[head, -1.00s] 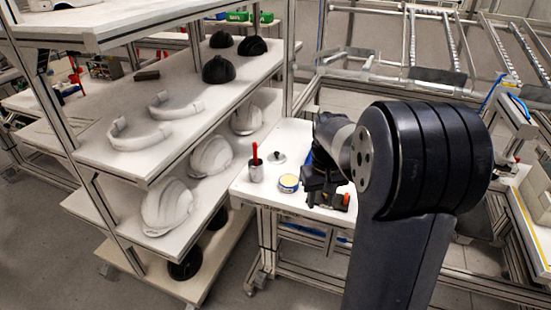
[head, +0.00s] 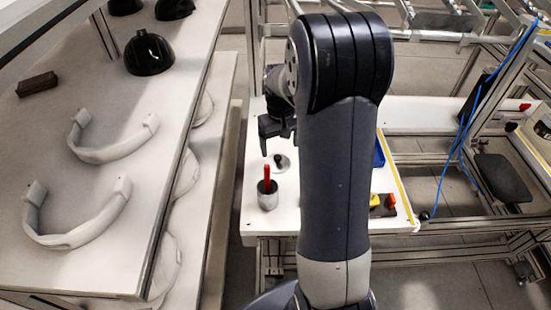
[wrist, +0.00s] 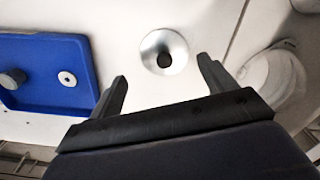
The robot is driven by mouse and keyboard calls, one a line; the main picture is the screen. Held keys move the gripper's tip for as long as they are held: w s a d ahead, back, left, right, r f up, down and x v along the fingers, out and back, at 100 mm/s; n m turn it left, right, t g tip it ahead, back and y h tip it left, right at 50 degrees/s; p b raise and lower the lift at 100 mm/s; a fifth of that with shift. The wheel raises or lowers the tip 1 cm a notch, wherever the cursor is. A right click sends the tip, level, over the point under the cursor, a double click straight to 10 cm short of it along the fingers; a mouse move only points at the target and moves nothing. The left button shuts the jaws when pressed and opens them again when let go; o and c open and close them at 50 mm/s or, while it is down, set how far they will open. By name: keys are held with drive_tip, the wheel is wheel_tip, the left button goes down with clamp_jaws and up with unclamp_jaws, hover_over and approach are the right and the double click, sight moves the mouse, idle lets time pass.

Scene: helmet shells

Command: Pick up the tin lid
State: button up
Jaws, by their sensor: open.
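The tin lid is a shiny round metal disc with a dark knob in its middle. It lies on the white table (head: 257,215), and in the head view the lid (head: 286,165) is just below my gripper (head: 277,133) in the picture. In the wrist view the lid (wrist: 152,44) appears beyond and between my gripper's fingertips (wrist: 162,72). The fingers are apart, with nothing between them. The lid is clear of both fingers.
A blue tray (wrist: 50,97) holding small parts lies left in the wrist view. A shelf (head: 190,60) with white bands and dark shells stands to the left.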

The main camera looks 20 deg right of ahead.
sight(278, 157)
drive_tip(key=shift+o, duration=0.7)
drive_tip(key=shift+w+a+f, duration=0.1)
drive_tip(key=shift+w+f, duration=0.15)
drive_tip(key=shift+f, duration=0.15)
drive_tip(key=shift+o, duration=0.7)
drive_tip(key=shift+f, duration=0.2)
wheel_tip(278, 157, down, 5)
drive_tip(key=shift+w+a+r+p, duration=0.1)
drive_tip(key=shift+a+p, duration=0.05)
drive_tip(key=shift+p, duration=0.15)
drive_tip(key=shift+c, duration=0.3)
drive_tip(key=c, duration=1)
drive_tip(key=shift+o, duration=0.2)
